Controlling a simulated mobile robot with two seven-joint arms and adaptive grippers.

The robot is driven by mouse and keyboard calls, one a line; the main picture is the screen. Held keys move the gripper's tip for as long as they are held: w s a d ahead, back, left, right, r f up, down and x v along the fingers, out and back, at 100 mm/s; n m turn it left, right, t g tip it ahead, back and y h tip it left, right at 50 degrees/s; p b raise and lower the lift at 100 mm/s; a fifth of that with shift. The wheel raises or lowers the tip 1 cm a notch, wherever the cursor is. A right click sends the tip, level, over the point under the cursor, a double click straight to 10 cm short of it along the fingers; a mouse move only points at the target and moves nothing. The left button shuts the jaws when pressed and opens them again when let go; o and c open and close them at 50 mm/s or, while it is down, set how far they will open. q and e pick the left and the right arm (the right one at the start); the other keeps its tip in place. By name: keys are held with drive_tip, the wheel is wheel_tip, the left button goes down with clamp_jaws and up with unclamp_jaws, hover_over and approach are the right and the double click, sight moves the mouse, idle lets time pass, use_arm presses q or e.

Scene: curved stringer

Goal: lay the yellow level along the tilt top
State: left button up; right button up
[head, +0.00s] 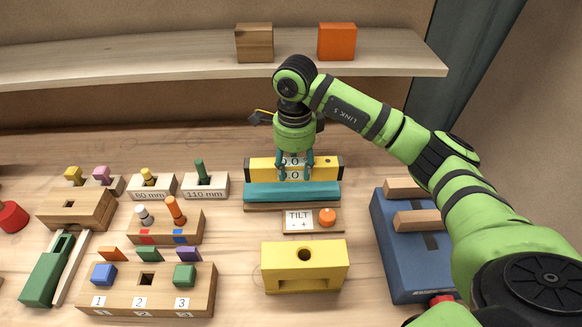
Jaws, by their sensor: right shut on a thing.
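The yellow level (261,171) has dark ends and a small display in its middle. It lies lengthwise along the teal tilt top (265,193), at its back edge in the head view. I cannot tell whether it rests on the teal surface or hangs just above it. My right gripper (294,173) points down over the middle of the level and is shut on it. Its fingers cover part of the level and its display. A plate marked TILT (298,221) with an orange knob (327,216) sits in front. My left gripper is not in view.
A yellow block with a hole (305,280) stands in front of the tilt plate. A blue box (391,240) with wooden bars is at the right, under my right arm. Wooden blocks with pegs (160,300) fill the left. A shelf (150,62) runs along the back.

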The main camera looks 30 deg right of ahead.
drive_tip(key=w+f, duration=0.1)
drive_tip(key=w+d+f, duration=0.1)
drive_tip(key=w, duration=0.1)
drive_tip(key=shift+w+d+p, duration=0.1)
drive_tip(key=shift+w+p, duration=0.1)
drive_tip(key=shift+p, duration=0.2)
drive_tip(key=shift+w+f, duration=0.1)
drive_tip(key=shift+f+p, duration=0.3)
drive_tip(key=shift+f, duration=0.05)
wheel_tip(320, 180, down, 2)
drive_tip(key=shift+f+p, duration=0.2)
drive_tip(key=shift+p, duration=0.45)
drive_tip(key=shift+d+f, duration=0.1)
drive_tip(key=shift+f, duration=0.5)
drive_tip(key=o, duration=1.3)
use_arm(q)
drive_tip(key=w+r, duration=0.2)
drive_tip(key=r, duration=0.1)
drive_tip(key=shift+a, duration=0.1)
